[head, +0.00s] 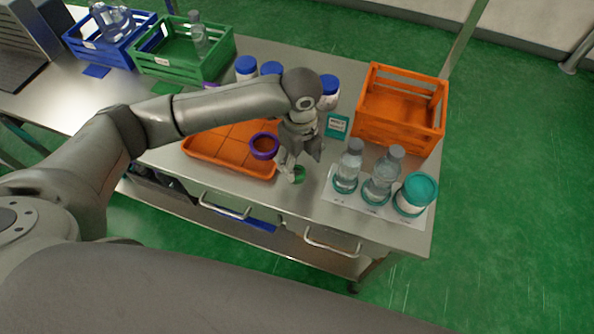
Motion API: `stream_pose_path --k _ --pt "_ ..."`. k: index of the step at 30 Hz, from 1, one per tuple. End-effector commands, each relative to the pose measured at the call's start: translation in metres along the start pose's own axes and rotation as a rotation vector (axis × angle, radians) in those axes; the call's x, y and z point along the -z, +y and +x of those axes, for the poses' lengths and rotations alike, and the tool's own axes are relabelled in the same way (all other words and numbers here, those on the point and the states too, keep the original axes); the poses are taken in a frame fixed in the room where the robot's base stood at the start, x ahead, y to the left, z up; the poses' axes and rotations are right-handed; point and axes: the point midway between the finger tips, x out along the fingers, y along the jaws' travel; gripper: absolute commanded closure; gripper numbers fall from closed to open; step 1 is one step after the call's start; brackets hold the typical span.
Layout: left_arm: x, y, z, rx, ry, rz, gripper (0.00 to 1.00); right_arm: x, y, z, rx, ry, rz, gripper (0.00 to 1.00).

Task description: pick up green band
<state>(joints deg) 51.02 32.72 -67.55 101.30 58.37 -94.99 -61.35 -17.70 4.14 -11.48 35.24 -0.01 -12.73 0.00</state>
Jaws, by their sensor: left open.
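The green band (299,174) is a small ring on the metal table, near its front edge, right of the orange tray. My left gripper (299,168) points down over it, its fingertips around or just beside the band. The gripper is open. The fingers hide part of the band, and I cannot tell whether they touch it. My right gripper is not in view.
A purple ring (264,146) sits on the orange tray (204,150) to the left. Bottles with teal bands (383,175) stand to the right. An orange crate (398,134) is behind them. Blue-lidded jars (328,92) stand behind my gripper.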

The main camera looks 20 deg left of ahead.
Motion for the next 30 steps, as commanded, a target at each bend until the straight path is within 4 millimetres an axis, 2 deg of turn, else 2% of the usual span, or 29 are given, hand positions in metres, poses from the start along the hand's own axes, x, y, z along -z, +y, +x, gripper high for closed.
stream_pose_path --k 5,9,17,26,30 --pt "0.001 0.008 0.025 -0.005 0.001 -0.001 0.36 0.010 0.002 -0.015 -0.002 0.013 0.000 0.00" --pt "0.001 0.007 0.042 -0.002 -0.001 0.000 0.36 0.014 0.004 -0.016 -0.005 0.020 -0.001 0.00" --pt "0.001 0.006 0.046 0.000 -0.001 0.001 0.36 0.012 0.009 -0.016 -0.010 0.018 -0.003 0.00" --pt "0.001 0.006 0.046 0.000 -0.001 0.000 0.68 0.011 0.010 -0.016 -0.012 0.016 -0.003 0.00" --pt "0.001 0.006 0.046 0.001 -0.001 0.000 0.69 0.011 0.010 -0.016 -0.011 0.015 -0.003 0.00"
